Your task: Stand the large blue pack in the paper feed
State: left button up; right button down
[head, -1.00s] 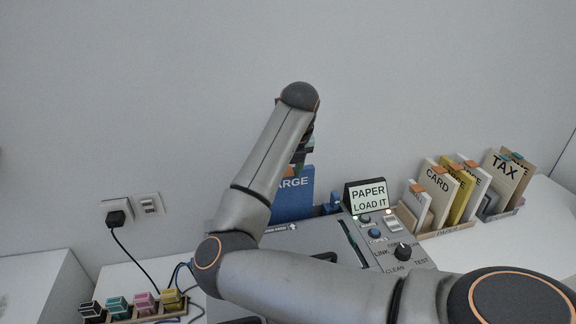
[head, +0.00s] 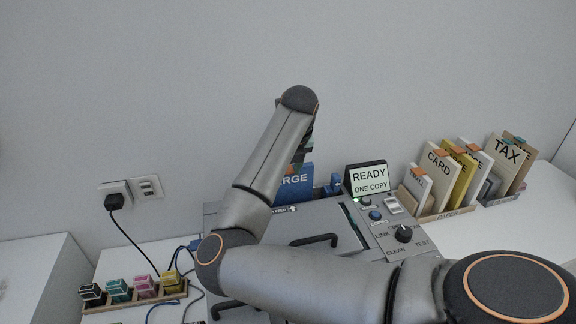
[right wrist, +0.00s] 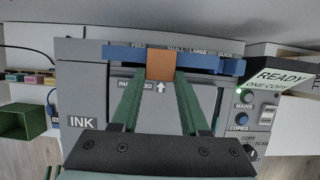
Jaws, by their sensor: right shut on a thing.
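The large blue pack (head: 296,187) stands upright at the back of the grey printer, its lower part hidden in the paper feed. In the right wrist view its blue top edge (right wrist: 122,54) runs along the feed, with an orange tab (right wrist: 160,63) at the middle. My right gripper (head: 304,152) is above the pack, partly hidden by my arm. In the right wrist view its green fingers (right wrist: 160,82) are shut on the orange tab of the pack. The printer's display (head: 369,180) reads READY ONE COPY. My left gripper is out of view.
A paper rack (head: 447,213) with several packs stands to the right of the printer, with a TAX folder (head: 507,153) behind. Ink blocks sit in a wooden tray (head: 125,306) at the left. Cables lie beside the printer. A green bin (right wrist: 22,121) shows at the left.

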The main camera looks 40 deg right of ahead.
jog(key=shift+c, duration=1.6)
grip_release()
jog(key=v, duration=1.2)
jog(key=shift+r, duration=0.25)
jog(key=shift+s, duration=0.15)
